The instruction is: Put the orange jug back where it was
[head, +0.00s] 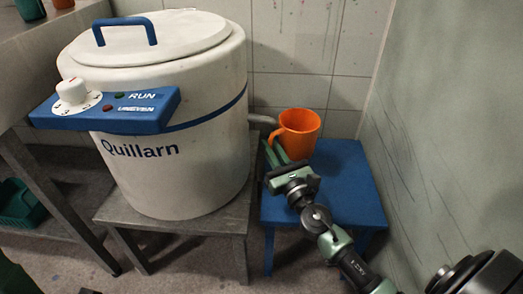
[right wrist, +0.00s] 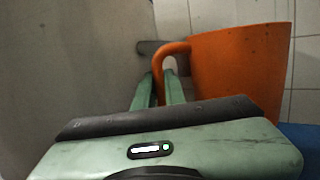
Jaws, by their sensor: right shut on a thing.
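The orange jug (head: 300,131) is upright at the back of the blue stool (head: 345,185), its handle facing left. In the head view I cannot tell whether its base touches the stool; my right gripper hides part of its lower left. My right gripper (head: 272,150) reaches in from the lower right and is shut on the jug's handle. In the right wrist view the jug (right wrist: 235,70) fills the upper right, and the handle's lower end sits between the green fingertips (right wrist: 160,78). My left gripper is not in view.
A large white washer-like drum (head: 175,165) marked "Quillarn" stands on a grey stand (head: 185,222) left of the stool. A grey spout (head: 262,119) sticks out beside the jug. Walls close in behind and at right. The stool's front and right are bare.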

